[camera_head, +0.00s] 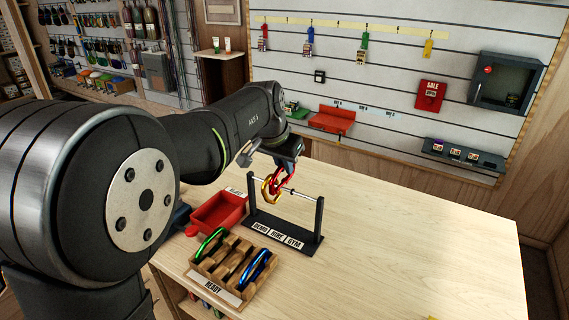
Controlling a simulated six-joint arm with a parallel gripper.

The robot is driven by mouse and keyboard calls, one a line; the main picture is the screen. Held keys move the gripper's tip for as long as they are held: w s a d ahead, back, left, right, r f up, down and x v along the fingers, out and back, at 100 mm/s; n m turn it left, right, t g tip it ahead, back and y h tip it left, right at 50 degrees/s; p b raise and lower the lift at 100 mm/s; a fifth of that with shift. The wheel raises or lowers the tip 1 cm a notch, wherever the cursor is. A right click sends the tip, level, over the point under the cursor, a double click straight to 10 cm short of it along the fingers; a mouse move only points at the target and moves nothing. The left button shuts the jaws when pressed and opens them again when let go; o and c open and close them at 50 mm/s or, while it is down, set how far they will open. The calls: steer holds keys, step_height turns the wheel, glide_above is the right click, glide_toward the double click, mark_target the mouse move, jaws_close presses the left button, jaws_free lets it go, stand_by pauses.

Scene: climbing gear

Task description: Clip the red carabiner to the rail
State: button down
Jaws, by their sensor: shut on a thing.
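My gripper (287,160) is shut on the red carabiner (281,181), just above the rail (301,195) near its left part. The red carabiner hangs down from the jaws and overlaps the rail in the picture; I cannot tell whether the rail is inside it. The rail is a thin pale bar between two black posts on a black base labelled DEMO, HIRE and GYM. A yellow carabiner (265,192) is at the rail's left end, close beside the red one and partly overlapping it.
A wooden rack (221,289) labelled READY holds a green carabiner (209,243) and a blue carabiner (257,267) in front of the rail. A red tray (216,212) stands to the left. The table (420,240) is clear on the right.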

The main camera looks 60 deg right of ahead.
mark_target(276, 177)
steer(key=shift+f, duration=0.9)
steer(key=shift+a+f, duration=0.1)
steer(key=shift+f, duration=0.65)
stand_by(0.4)
steer(key=shift+a+f, duration=0.1)
steer(key=shift+a, duration=1.4)
stand_by(0.5)
stand_by(0.4)
steer(key=c, duration=1.4)
jaws_free()
steer(key=shift+r, duration=4)
